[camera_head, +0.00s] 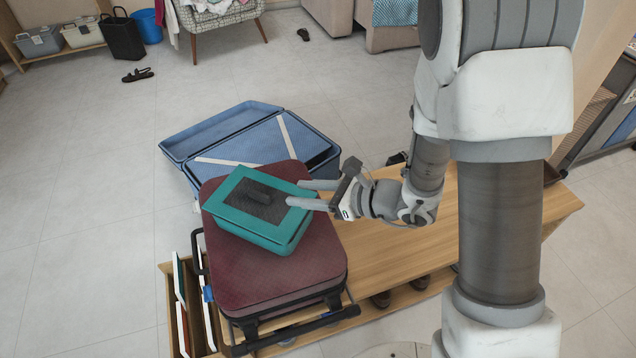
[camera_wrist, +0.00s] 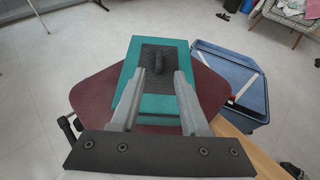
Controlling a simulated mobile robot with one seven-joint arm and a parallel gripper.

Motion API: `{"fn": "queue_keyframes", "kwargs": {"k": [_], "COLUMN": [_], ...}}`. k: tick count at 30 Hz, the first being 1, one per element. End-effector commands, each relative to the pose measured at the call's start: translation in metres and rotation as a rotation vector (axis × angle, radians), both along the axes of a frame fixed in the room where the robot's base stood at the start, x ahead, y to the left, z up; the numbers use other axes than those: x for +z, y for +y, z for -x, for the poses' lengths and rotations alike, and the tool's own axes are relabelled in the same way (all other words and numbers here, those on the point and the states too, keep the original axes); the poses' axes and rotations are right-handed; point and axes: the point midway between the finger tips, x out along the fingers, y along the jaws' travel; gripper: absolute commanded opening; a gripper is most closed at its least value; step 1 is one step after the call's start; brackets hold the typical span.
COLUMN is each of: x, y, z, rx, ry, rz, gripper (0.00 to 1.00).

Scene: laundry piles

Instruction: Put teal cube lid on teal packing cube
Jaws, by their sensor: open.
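The teal cube lid (camera_head: 228,190) is a flat teal frame with a dark mesh panel and a dark raised handle (camera_head: 258,193). It lies over the teal packing cube (camera_head: 275,240), whose side wall shows below it; I cannot tell whether it is fully seated. Both rest on a maroon suitcase. My gripper (camera_head: 296,192) is open at the lid's right edge, with nothing visible between its fingers. In the wrist view, the gripper (camera_wrist: 159,72) has its fingers apart, and the lid's handle (camera_wrist: 159,62) shows ahead between the tips. The fingers hide part of the lid.
The maroon suitcase (camera_head: 300,265) lies on a wooden bench (camera_head: 420,230). An open blue suitcase (camera_head: 225,130) is behind it. A patterned chair (camera_head: 222,16), a black bag (camera_head: 121,38) and a blue bucket (camera_head: 148,25) stand at the back.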

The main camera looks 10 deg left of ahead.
Motion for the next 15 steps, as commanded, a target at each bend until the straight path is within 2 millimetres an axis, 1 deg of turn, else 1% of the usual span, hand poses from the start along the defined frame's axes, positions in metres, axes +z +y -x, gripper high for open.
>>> {"fn": "queue_keyframes", "kwargs": {"k": [5,8,11,15], "x": [0.001,0.006,0.021,0.053], "y": [-0.001,-0.001,0.0,-0.001], "z": [0.001,0.003,0.011,0.034], "rx": [0.0,0.019,0.078,0.232], "ry": [-0.001,-0.014,-0.056,-0.168], "rz": [0.0,0.001,0.009,0.043], "gripper": [0.45,0.45,0.45,0.45]}}
